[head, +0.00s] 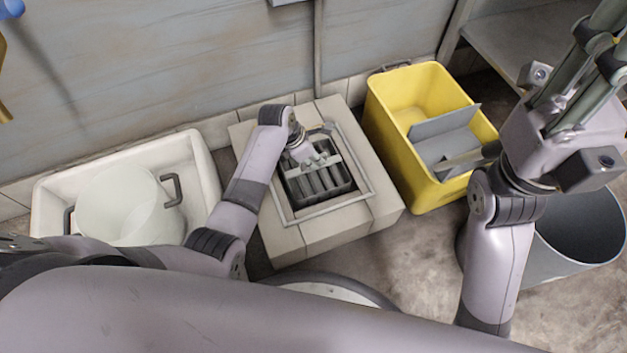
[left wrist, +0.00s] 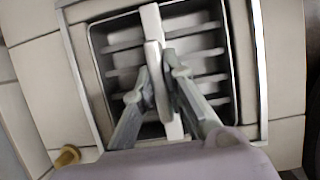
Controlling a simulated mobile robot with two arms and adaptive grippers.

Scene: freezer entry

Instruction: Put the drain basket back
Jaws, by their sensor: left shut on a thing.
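The drain basket (head: 325,184) is a dark box with light slats and a pale bar handle across its top. It is inside the square metal-framed drain opening (head: 300,217) in the tiled block. My left gripper (head: 317,160) is over it, shut on the bar handle. In the left wrist view both fingers (left wrist: 160,85) close around the pale handle (left wrist: 152,25), with the basket slats (left wrist: 205,65) below. I cannot tell whether the basket rests on the bottom. My right gripper (head: 472,158) is partly seen by the yellow bin, its jaws unclear.
A yellow bin (head: 385,105) with grey panels (head: 447,130) stands right of the drain block. A white sink (head: 205,165) holding a pale pot (head: 120,205) is at left. A grey round bin (head: 575,235) stands at right. The wall (head: 190,70) is close behind.

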